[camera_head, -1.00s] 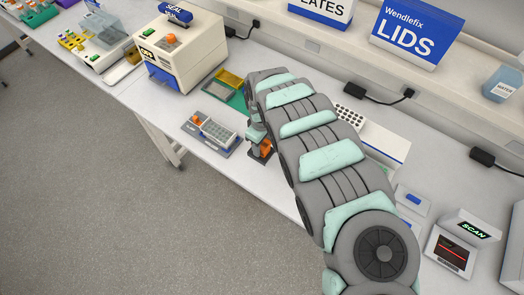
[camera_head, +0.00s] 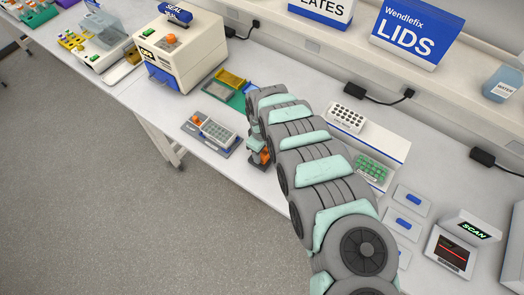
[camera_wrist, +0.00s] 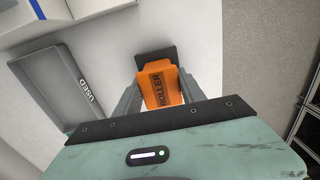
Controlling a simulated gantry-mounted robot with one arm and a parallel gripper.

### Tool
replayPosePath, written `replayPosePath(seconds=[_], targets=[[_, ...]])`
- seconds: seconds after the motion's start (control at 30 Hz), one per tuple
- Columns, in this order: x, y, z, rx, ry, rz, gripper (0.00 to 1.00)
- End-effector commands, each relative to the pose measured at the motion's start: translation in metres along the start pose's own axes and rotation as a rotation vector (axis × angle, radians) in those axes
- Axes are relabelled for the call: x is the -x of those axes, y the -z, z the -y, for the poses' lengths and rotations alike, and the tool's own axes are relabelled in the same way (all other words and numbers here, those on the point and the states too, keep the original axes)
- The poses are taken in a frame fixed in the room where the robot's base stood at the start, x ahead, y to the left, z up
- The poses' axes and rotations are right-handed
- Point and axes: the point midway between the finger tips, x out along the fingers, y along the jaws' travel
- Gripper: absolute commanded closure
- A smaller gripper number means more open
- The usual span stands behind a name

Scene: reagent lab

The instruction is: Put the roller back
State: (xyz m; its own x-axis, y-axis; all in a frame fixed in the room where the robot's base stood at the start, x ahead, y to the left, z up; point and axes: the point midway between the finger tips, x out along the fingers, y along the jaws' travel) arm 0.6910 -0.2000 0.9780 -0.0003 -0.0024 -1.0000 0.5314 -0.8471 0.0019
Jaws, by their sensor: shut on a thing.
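The orange roller (camera_wrist: 162,85), with the word ROLLER on it, is held between the fingers of my gripper (camera_wrist: 160,98) in the wrist view. My gripper is shut on it. A dark grey part (camera_wrist: 156,55) shows just beyond the roller; whether it belongs to the roller or is a holder beneath it, I cannot tell. In the head view the roller (camera_head: 265,157) shows as a small orange patch beside my gripper (camera_head: 258,150), low over the bench near its front edge. My arm hides part of it.
A grey tray (camera_wrist: 55,88) marked USED lies left of the roller in the wrist view. In the head view, a white plate (camera_head: 217,131) sits on a grey base left of my gripper. A sealing machine (camera_head: 178,55) stands behind. The bench's front edge is close.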

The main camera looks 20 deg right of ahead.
Motion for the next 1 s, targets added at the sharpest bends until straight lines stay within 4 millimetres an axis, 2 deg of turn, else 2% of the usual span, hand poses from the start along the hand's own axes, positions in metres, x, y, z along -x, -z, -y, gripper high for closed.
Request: replayPosePath(seconds=[0.37,0.4,0.63,0.87,1.0], targets=[[-0.011,-0.001,0.001,0.001,0.001,0.002,1.00],[-0.012,-0.002,0.001,0.000,0.002,0.002,0.51],[-0.010,-0.001,0.000,0.000,0.001,0.001,0.32],[-0.009,0.000,0.000,0.000,0.000,0.001,0.31],[0.000,-0.001,-0.001,-0.001,0.000,0.000,0.31]])
